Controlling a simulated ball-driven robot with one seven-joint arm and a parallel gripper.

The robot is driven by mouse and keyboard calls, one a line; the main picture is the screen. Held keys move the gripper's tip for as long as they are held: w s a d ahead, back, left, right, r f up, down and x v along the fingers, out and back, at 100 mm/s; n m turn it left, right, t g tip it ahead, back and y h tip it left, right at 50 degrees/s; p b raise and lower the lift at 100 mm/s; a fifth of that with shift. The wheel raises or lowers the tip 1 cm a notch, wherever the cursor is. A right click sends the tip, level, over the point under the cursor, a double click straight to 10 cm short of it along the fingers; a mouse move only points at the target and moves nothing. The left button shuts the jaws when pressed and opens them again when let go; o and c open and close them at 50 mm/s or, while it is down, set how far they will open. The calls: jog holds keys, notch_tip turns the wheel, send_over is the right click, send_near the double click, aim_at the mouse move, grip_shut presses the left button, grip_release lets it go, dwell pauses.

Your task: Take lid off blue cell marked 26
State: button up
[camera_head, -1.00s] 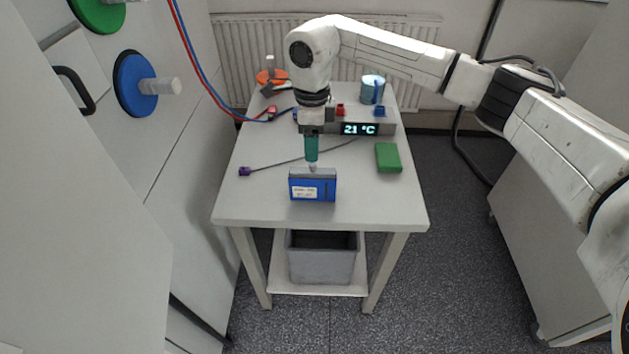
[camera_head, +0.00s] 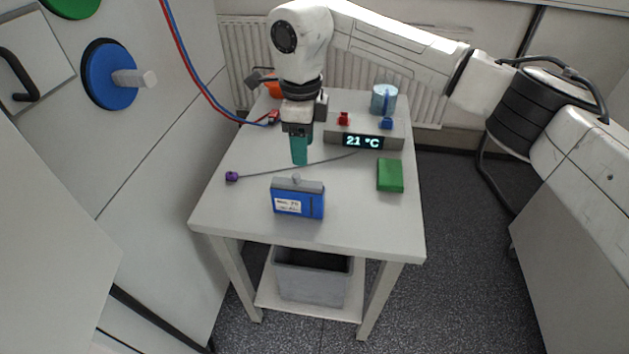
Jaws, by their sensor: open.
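The blue cell (camera_head: 312,205) stands near the front of the white table, with a white label (camera_head: 288,206) on its front face; the print on it is too small to read surely. A grey lid (camera_head: 312,185) with a small round knob (camera_head: 296,179) on top covers the cell. My gripper (camera_head: 300,160) has teal fingers pointing down, just above and behind the knob, apparently apart from it. The fingers overlap in this view, so the gap between them is hard to see. They hold nothing that I can see.
A green block (camera_head: 389,175) lies right of the cell. A thin rod with a purple end (camera_head: 232,176) lies behind it. A display unit reading 21 °C (camera_head: 363,141) and a glass vessel (camera_head: 383,99) stand farther back. A grey bin (camera_head: 310,279) sits on the lower shelf.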

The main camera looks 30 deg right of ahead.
aim_at(302, 183)
notch_tip(302, 183, down, 4)
jog(key=shift+r, duration=0.25)
jog(key=shift+s+a+f+p, duration=0.1)
jog(key=shift+f+p, duration=0.1)
jog(key=shift+f, duration=0.7)
jog(key=shift+w+a+f+p, duration=0.1)
jog(key=shift+f+p, duration=0.05)
jog(key=shift+f, duration=0.8)
jog(key=shift+s+a+f+p, duration=0.1)
jog(key=shift+f+p, duration=0.1)
jog(key=shift+f, duration=0.7)
jog(key=shift+c, duration=0.5)
grip_shut()
